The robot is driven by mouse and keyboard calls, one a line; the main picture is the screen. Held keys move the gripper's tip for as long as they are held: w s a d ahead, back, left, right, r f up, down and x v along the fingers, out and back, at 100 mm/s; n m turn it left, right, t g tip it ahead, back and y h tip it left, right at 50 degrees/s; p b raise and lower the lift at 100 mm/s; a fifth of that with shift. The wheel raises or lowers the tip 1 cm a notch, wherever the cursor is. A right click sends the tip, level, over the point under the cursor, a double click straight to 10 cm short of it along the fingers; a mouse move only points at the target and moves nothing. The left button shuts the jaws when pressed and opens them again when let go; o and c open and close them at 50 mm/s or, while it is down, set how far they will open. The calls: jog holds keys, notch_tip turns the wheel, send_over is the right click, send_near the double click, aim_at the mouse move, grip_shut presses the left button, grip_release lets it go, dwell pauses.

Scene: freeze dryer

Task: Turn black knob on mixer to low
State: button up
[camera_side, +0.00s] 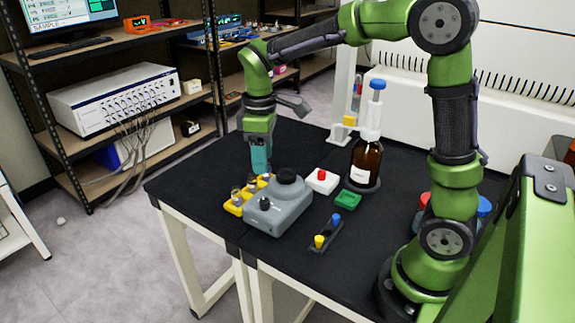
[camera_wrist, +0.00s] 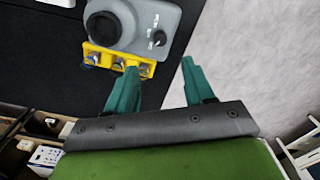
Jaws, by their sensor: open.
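The mixer (camera_side: 280,212) is a grey box with a round black top (camera_side: 287,176). It stands on the black table near the front left edge in the side view. In the wrist view the mixer (camera_wrist: 135,14) is at the top, its round black top (camera_wrist: 103,28) to the left and the small black knob (camera_wrist: 158,38) to the right on a sloped face. My gripper (camera_side: 260,168) points down beside the mixer, above the yellow rack. In the wrist view its teal fingers (camera_wrist: 160,66) are apart and empty, and the knob lies beyond them, untouched.
A yellow rack (camera_wrist: 115,58) with several small vials stands against the mixer. A white box with a red button (camera_side: 322,182), a green block (camera_side: 347,199), a small dark rack (camera_side: 325,234) and a brown bottle (camera_side: 366,163) are nearby. The table edge is close.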

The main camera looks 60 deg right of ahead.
aim_at(265, 200)
notch_tip(265, 200, down, 12)
jog(key=shift+r, duration=0.1)
jog(key=shift+c, duration=0.2)
grip_shut()
